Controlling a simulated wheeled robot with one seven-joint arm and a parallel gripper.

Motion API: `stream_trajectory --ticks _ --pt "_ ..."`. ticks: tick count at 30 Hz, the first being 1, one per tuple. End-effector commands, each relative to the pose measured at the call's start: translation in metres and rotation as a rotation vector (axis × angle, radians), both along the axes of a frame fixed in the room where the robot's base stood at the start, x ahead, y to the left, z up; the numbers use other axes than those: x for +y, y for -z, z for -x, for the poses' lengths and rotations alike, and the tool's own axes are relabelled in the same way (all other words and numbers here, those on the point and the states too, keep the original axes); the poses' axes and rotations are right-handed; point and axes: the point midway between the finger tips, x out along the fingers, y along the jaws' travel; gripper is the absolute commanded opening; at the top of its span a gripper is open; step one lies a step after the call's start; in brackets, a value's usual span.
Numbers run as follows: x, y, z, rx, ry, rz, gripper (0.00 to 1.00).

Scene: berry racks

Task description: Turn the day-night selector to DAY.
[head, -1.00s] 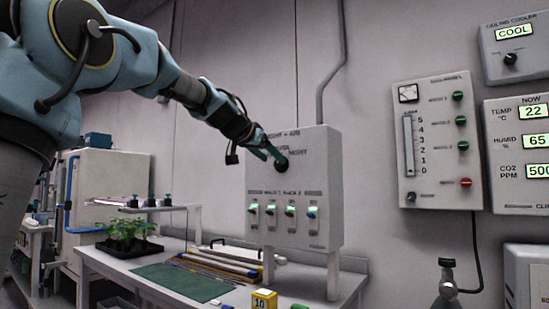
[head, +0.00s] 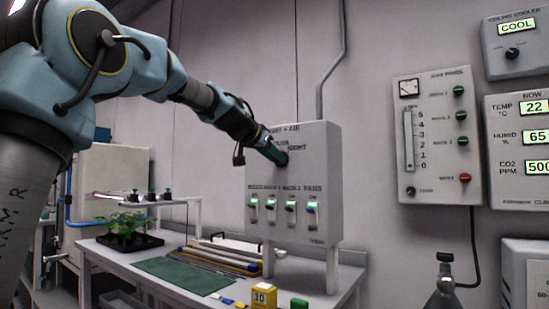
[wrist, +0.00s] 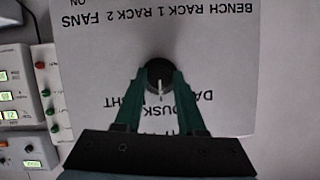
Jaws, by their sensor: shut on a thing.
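The day-night selector is a round black knob (wrist: 158,70) on the upper front of a grey control box (head: 330,185). My gripper (head: 278,157) reaches it from the left in the head view. In the wrist view, which is upside down, my gripper (wrist: 158,78) has its two green fingers on either side of the knob, shut on it. The knob's white pointer mark points down in that picture, towards the middle DUSK label, between NIGHT on the left and DAY on the right. In the head view the fingers hide most of the knob.
Several lit switches (head: 290,206) sit lower on the same box. The bench (head: 190,292) below holds a plant tray (head: 125,242), a green mat (head: 180,272) and rods. A gauge panel (head: 437,140) and climate displays (head: 518,150) are on the wall to the right.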

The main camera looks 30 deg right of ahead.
Motion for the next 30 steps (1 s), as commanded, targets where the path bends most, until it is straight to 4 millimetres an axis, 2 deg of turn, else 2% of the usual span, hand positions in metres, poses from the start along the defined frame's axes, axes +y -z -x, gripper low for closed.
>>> stream_trajectory --ticks 1,6,19,30 --pt "0.0001 -0.0001 0.0000 0.000 0.000 0.000 0.16" --pt "0.0001 -0.0001 0.0000 0.000 0.000 0.000 0.00" --pt "0.0004 0.0012 -0.0007 0.035 0.000 0.020 0.00" --pt "0.0013 0.0031 -0.0029 0.254 0.000 0.144 0.00"
